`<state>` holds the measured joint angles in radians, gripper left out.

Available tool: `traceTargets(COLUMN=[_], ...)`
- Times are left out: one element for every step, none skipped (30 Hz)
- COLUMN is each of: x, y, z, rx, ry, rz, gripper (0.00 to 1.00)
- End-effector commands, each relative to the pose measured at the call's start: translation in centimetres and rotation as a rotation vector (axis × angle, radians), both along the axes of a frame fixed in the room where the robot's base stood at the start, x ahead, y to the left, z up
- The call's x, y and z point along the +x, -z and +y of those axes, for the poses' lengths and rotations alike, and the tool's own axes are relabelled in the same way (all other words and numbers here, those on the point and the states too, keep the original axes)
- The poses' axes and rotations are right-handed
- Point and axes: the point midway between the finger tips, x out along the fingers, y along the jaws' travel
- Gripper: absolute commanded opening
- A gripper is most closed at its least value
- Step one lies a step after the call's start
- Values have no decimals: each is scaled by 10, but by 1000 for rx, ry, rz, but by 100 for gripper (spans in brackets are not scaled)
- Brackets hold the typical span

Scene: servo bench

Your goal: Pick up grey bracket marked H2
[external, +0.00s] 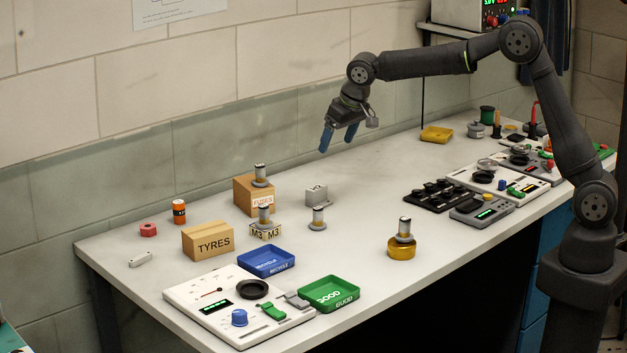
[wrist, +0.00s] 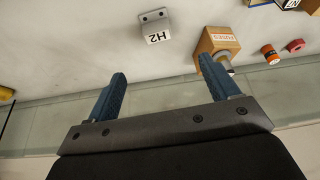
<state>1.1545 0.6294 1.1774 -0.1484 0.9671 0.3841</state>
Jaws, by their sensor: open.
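The grey bracket marked H2 (wrist: 155,27) lies on the bench near the top middle of the wrist view, its white H2 label facing the camera. In the external view a grey bracket (external: 316,195) sits on the bench right of the FUSES box; its label does not show there. My gripper (external: 338,138) is open and empty, raised above the bench, up and to the right of the bracket in the external view. In the wrist view its two blue fingers (wrist: 170,95) are wide apart, with the bracket beyond them, not touching.
The FUSES box (external: 254,195) with a metal-capped cylinder on it stands left of the bracket. The TYRES box (external: 208,240) and blue tray (external: 266,262) are nearer the front. The bench right of the bracket is clear.

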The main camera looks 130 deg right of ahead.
Motion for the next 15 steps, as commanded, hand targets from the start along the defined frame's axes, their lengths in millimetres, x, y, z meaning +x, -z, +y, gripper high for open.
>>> traceTargets(x=[-1,-1,-1,-1,0,0,0,0,1,1,1,2,2,2,3], y=[9,13,19,23,27,34,40,46,55,61,67,76,81,87,95], z=[-4,-6,-9,-11,-12,-15,-17,-20,-23,-26,-28,-32,-34,-37,-40], rx=[2,1,1,1,1,2,2,2,3,2,2,3,2,2,2], ry=[-10,-15,-19,-20,-21,-21,-21,-20,-20,-20,-20,-20,-21,-21,-21], rz=[0,0,-1,0,0,0,0,0,0,0,0,1,0,0,0], gripper=[80,80,80,80,80,80,80,80,80,80,80,80,80,80,80])
